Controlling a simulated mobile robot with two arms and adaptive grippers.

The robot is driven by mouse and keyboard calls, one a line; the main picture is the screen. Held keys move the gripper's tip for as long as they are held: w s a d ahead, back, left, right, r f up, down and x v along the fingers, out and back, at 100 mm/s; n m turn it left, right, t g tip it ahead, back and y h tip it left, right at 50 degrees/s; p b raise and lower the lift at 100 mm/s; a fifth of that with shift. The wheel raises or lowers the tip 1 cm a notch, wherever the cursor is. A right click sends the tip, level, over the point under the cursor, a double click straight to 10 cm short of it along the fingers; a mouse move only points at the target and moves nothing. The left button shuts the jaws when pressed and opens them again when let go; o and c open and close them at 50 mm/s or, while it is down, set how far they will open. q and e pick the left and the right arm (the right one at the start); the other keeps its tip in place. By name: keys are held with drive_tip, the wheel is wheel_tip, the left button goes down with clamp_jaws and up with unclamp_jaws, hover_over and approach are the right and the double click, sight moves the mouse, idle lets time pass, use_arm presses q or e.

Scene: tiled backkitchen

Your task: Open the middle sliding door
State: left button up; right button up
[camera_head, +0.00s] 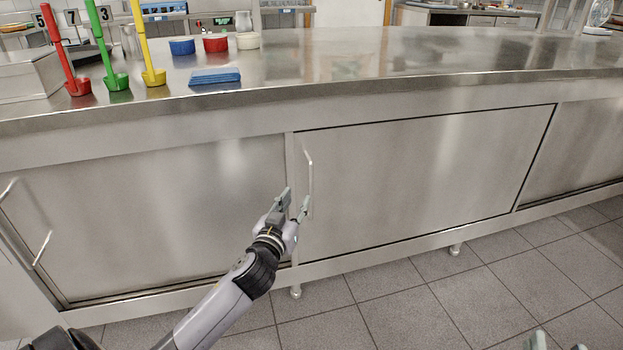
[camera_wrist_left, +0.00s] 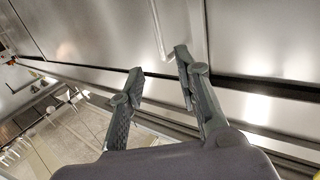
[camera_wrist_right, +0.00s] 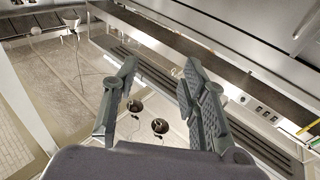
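The middle sliding door (camera_head: 430,170) is a large steel panel under the counter, filling its bay between two uprights. Its vertical bar handle (camera_head: 310,170) is near the door's left edge. My left gripper (camera_head: 296,202) is at the handle's lower part, in front of the door. In the left wrist view, the left gripper (camera_wrist_left: 160,62) has its fingers apart, and the lower end of the handle (camera_wrist_left: 158,28) appears between the fingertips; I cannot tell whether they touch. My right gripper (camera_head: 555,344) barely shows at the bottom right; the right wrist view shows its fingers (camera_wrist_right: 160,64) apart and empty.
The left sliding door (camera_head: 170,210) is beside the middle one, with a right door (camera_head: 580,150) beyond. Tiled floor (camera_head: 400,295) is clear in front.

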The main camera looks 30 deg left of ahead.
sight(310, 176)
use_arm(q)
drive_tip(key=b+x, duration=0.2)
drive_tip(key=x, duration=1)
drive_tip(key=shift+w+f, duration=0.1)
drive_tip(key=shift+f, duration=0.05)
drive_tip(key=shift+w+a, duration=0.15)
drive_tip(key=shift+w, duration=0.2)
use_arm(e)
drive_tip(key=s+r+t+y, duration=0.2)
drive_tip(key=s+r+t, duration=0.2)
drive_tip(key=r, duration=0.5)
drive_tip(key=t, duration=0.2)
drive_tip(key=shift+s+r+t+y, duration=0.3)
drive_tip(key=shift+s+r+t, duration=0.1)
use_arm(q)
drive_tip(key=shift+c, duration=0.6)
clamp_jaws()
